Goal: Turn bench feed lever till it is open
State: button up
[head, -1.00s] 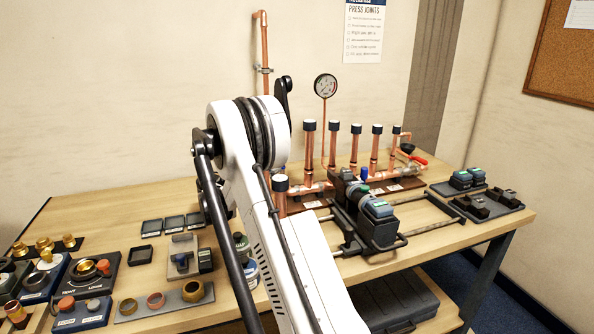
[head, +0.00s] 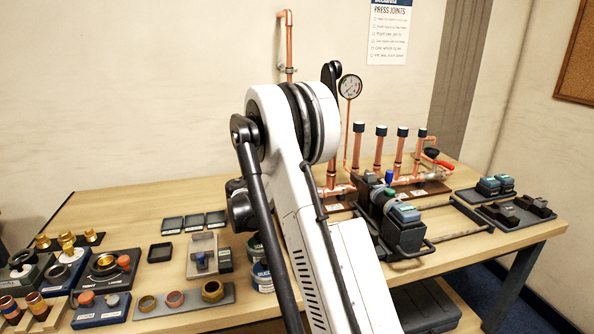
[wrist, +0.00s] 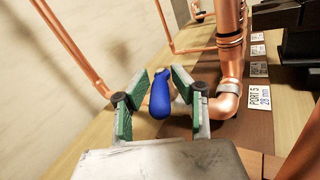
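A blue lever handle (wrist: 160,93) stands between the two green-padded fingers of my gripper (wrist: 156,97) in the wrist view. The fingers are open on either side of it, with small gaps showing. A copper elbow and pipe (wrist: 229,85) are just right of the right finger, by a "PORT 5 28 mm" label (wrist: 263,97).
A red-handled lever (head: 441,163) is at the manifold's right end. A gauge (head: 350,87) stands behind. A dark clamp tool (head: 397,225) sits in front on rails. Trays and fittings (head: 105,268) crowd the bench's left side. Thin copper pipes (wrist: 75,50) run along the wall side.

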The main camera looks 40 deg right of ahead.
jog(key=shift+o, duration=0.6)
jog(key=shift+a, duration=0.3)
jog(key=s+a, duration=0.1)
jog(key=a, duration=1)
jog(key=shift+a, duration=0.15)
jog(key=shift+c, duration=0.4)
